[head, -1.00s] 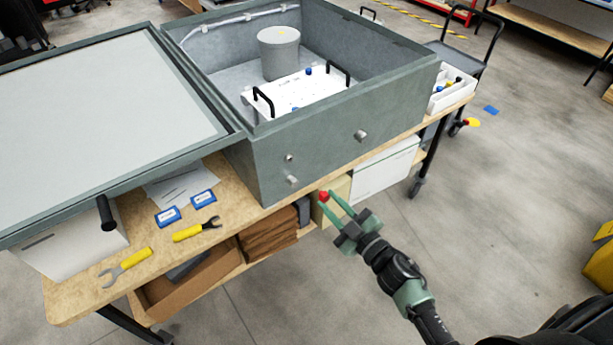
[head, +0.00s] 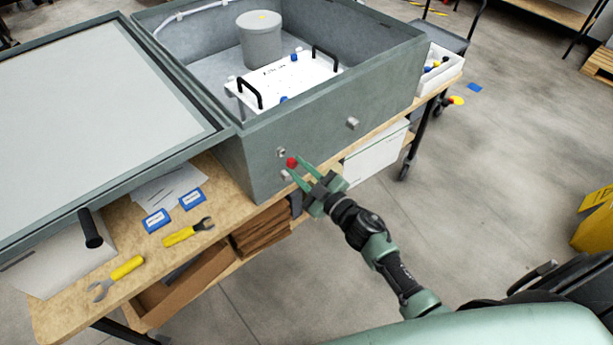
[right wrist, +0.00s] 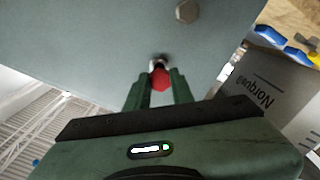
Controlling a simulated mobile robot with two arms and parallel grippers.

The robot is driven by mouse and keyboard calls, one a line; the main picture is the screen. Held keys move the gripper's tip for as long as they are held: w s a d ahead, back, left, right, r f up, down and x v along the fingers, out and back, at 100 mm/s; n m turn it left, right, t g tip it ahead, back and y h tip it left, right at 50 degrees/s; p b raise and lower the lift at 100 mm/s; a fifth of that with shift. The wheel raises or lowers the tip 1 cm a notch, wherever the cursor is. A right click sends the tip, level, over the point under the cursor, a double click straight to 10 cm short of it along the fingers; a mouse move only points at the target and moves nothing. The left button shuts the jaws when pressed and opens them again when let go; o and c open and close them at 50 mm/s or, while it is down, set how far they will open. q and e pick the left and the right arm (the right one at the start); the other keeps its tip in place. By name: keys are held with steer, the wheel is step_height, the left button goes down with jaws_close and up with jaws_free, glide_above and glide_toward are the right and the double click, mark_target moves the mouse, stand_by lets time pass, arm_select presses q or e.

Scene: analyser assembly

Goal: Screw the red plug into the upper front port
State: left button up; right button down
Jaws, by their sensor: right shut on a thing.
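The red plug (head: 292,162) is held between the fingertips of my right gripper (head: 294,167), close to the front wall of the grey-green analyser housing (head: 330,122). The upper front port (head: 281,152), a small metal fitting, shows just up and left of the plug. A lower metal fitting (head: 286,175) shows below it. In the right wrist view the red plug (right wrist: 160,80) sits between the green fingers, with a metal fitting (right wrist: 160,60) directly behind it. I cannot tell whether plug and fitting touch. My left gripper is not in view.
The open lid (head: 90,110) lies at the left over the wooden table (head: 60,312). Another fitting (head: 352,123) sits further right on the wall.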

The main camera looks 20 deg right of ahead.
mark_target(295, 164)
steer(key=n+b, duration=0.2)
steer(key=n, duration=0.1)
steer(key=n+b, duration=0.2)
steer(key=n, duration=0.2)
steer(key=n+b, duration=0.2)
steer(key=n, duration=0.1)
steer(key=shift+w+a+f, duration=0.15)
steer(key=shift+w+f, duration=0.05)
steer(key=shift+w, duration=0.2)
steer(key=shift+r+n+b, duration=0.1)
steer(key=shift+n+b, duration=0.35)
steer(key=shift+n, duration=0.55)
steer(key=shift+w+r+n, duration=0.15)
steer(key=shift+n, duration=1.05)
steer(key=shift+w+n, duration=0.1)
steer(key=shift+n, duration=0.9)
steer(key=n, duration=0.6)
steer(key=shift+w+a+n+p, duration=0.15)
steer(key=shift+w+n+p, duration=0.05)
steer(key=shift+n+p, duration=0.1)
steer(key=shift+r, duration=0.1)
steer(key=shift+w+a, duration=0.2)
steer(key=shift+w, duration=0.4)
